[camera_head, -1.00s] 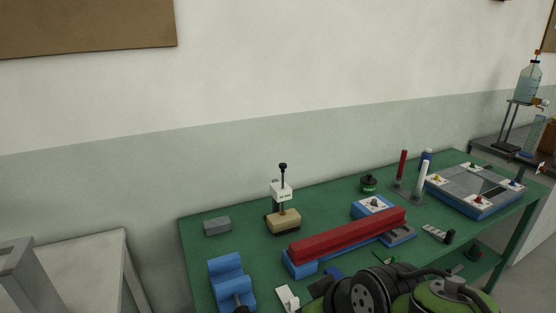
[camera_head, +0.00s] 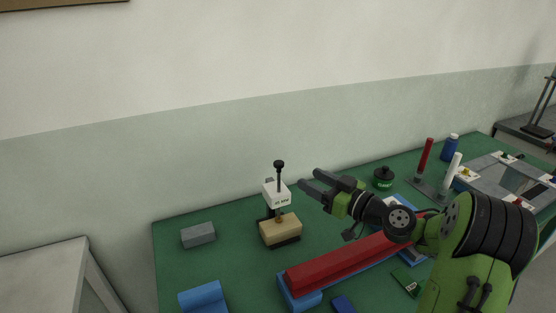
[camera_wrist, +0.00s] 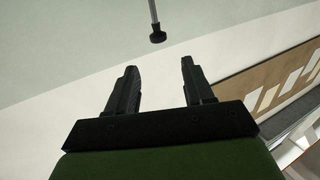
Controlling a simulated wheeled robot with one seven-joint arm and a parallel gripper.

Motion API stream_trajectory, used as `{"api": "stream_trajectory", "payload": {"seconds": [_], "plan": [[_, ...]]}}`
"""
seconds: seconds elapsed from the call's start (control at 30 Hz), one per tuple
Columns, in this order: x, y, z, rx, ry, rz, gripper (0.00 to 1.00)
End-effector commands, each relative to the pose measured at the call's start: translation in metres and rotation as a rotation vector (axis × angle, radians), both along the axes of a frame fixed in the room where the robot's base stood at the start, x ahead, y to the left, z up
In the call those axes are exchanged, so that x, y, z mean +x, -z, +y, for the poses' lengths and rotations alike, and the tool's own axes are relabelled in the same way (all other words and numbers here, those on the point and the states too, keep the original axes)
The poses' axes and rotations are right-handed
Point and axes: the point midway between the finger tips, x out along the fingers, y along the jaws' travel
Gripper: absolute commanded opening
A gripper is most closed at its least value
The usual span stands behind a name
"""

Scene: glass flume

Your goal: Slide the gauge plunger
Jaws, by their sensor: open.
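The gauge (camera_head: 276,194) stands upright on the green table, a white labelled block above a tan block (camera_head: 281,229). Its plunger (camera_head: 279,172) is a thin rod rising from the white block with a black knob on top. In the wrist view the black knob (camera_wrist: 158,37) and part of its rod show beyond the fingertips, apart from them. My gripper (camera_head: 309,180) is open and empty, to the right of the plunger at about the knob's height in the picture. Its two fingers also show in the wrist view (camera_wrist: 159,66).
A grey block (camera_head: 198,235) lies left of the gauge. A long red bar (camera_head: 340,262) on a blue base lies in front, below my arm. A dark green weight (camera_head: 384,177) and red and white rods (camera_head: 424,157) stand at the right. The table's left edge is near.

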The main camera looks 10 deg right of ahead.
Motion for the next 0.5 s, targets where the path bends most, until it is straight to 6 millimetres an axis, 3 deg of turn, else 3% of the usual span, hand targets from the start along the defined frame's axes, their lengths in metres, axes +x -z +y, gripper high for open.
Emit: {"api": "stream_trajectory", "payload": {"seconds": [0.3, 0.5], "plan": [[0.067, -0.002, 0.047, -0.001, -0.005, 0.001, 0.52], [0.095, -0.001, 0.065, -0.001, -0.002, 0.002, 0.52]]}}
